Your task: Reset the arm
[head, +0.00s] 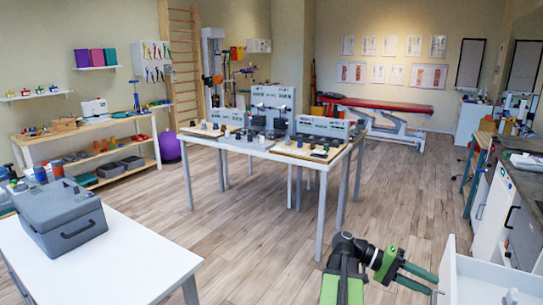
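My arm, green and black, rises from the bottom edge of the head view, right of the middle. It bends to the right at a dark elbow. My gripper (434,285) points right, with its two dark fingers apart and nothing visible between them. Its fingertips appear close to the left side of an open white drawer (449,276). I cannot tell whether they touch it.
A grey lidded box (62,217) stands on a white table (120,259) at left. A central table (258,149) holds panels and small parts. Shelves line the left wall, and a counter (522,181) stands at right. The wooden floor (260,230) between is clear.

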